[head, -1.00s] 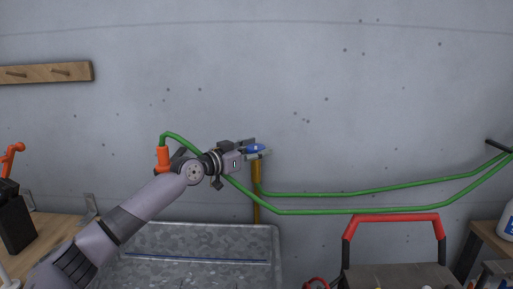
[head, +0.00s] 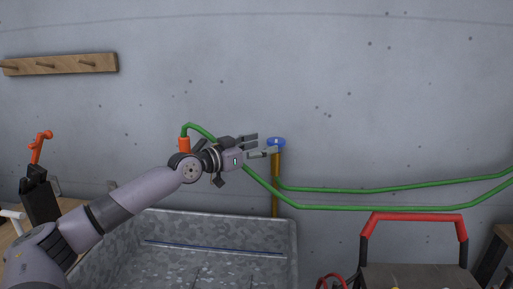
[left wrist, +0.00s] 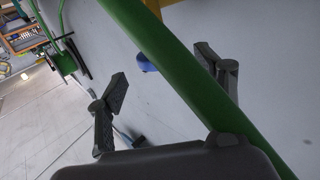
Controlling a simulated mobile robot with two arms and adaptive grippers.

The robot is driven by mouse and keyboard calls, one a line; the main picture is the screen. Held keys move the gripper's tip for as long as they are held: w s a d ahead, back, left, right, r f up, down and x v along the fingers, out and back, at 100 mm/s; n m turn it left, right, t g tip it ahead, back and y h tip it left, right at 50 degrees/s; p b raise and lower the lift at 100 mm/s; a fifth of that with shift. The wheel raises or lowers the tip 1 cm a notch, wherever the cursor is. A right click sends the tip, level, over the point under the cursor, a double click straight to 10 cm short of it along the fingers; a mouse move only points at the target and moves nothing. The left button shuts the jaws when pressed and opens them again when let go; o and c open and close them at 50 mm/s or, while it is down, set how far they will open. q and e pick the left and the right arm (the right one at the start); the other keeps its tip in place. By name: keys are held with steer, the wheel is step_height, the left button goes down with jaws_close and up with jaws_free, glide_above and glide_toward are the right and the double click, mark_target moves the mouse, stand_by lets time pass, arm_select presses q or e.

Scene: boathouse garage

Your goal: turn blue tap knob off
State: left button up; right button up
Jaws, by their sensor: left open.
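The blue tap knob (head: 276,142) sits at the top of a brass pipe (head: 275,185) on the grey wall, in the middle of the head view. My left gripper (head: 262,145) is open and empty just left of the knob, its fingers pointing at it, with a small gap. In the left wrist view the blue knob (left wrist: 146,62) shows beyond and between the open fingers, partly covered by a green hose (left wrist: 175,60) that crosses close to the camera. My right gripper is in neither view.
A metal basin (head: 220,222) stands below the tap. The green hose (head: 370,208) runs along the wall to the right and also loops behind my left wrist, ending at an orange fitting (head: 184,145). A red-handled tool box (head: 415,217) stands at lower right.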

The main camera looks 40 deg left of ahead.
arm_select(q)
steer(key=shift+s+a, duration=0.1)
steer(key=shift+s, duration=0.6)
steer(key=shift+f, duration=0.1)
